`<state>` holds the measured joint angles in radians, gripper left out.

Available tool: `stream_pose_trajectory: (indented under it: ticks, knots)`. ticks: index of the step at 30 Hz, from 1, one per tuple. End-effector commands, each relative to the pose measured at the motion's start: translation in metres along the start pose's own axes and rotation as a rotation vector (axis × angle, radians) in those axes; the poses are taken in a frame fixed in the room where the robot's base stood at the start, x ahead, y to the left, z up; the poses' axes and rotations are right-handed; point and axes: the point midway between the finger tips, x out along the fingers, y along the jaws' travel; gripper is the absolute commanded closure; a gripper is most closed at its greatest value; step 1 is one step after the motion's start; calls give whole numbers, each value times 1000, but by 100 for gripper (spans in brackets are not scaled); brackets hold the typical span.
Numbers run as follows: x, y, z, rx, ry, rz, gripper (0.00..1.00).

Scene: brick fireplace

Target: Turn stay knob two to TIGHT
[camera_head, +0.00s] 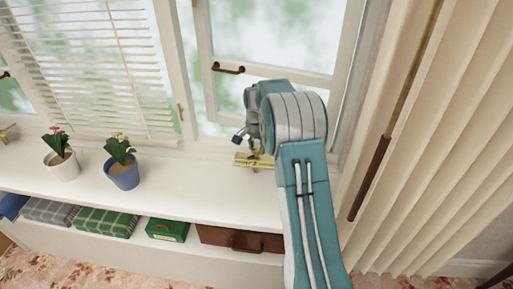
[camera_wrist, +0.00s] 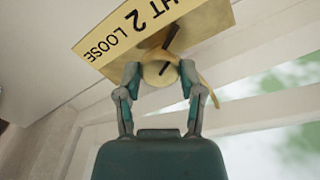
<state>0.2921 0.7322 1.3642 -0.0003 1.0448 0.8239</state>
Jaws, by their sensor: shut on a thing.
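Stay knob two is a round brass knob (camera_wrist: 155,75) with a dark line on its face, seen in the wrist view. It sits at a brass plate (camera_wrist: 205,18) whose lettering appears upside down: "LOOSE", "2" and a partly cut-off "HT". My gripper (camera_wrist: 160,77) has one finger on each side of the knob and is shut on it. A dark mark shows on the plate just above the knob. In the head view the brass plate (camera_head: 247,160) lies on the window sill, and my arm hides the knob and most of the gripper.
A window frame (camera_head: 203,70) with a brown handle (camera_head: 228,69) stands behind the arm. Two potted plants, one in a white pot (camera_head: 64,167) and one in a blue pot (camera_head: 123,175), stand left on the sill. A pleated curtain (camera_head: 450,130) hangs at right.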

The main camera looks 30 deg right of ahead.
Motion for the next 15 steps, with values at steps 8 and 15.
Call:
stream_pose_trajectory:
  ticks: [8, 15]
  knots:
    - [3, 0, 2, -2, -4, 2, 28]
    - [1, 0, 1, -2, -2, 0, 15]
